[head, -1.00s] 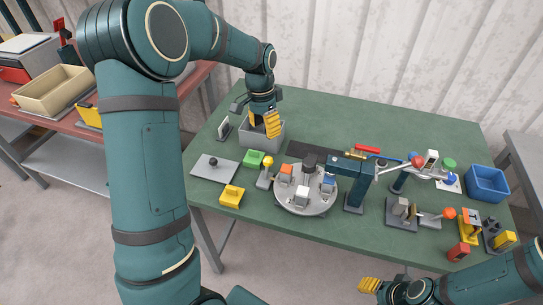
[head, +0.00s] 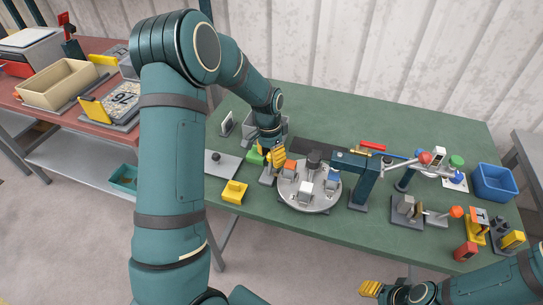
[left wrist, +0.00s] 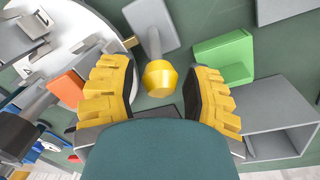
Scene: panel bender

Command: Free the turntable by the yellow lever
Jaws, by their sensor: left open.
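The yellow lever (left wrist: 160,78) is a grey post with a yellow knob on a grey base plate (left wrist: 155,20). In the head view its base (head: 267,179) shows at the turntable's left edge, and my gripper hides the knob. My left gripper (head: 274,160) is open above the lever. In the left wrist view the knob lies between the two yellow fingers (left wrist: 160,98), with gaps on both sides. The round grey turntable (head: 323,204) carries several blocks; part of it shows at the left wrist view's upper left (left wrist: 92,35). My right gripper (head: 371,288) is low in front of the table.
A green block (head: 254,157) and a grey bin (left wrist: 285,125) are close beside the lever. A teal post (head: 363,188) stands right of the turntable.

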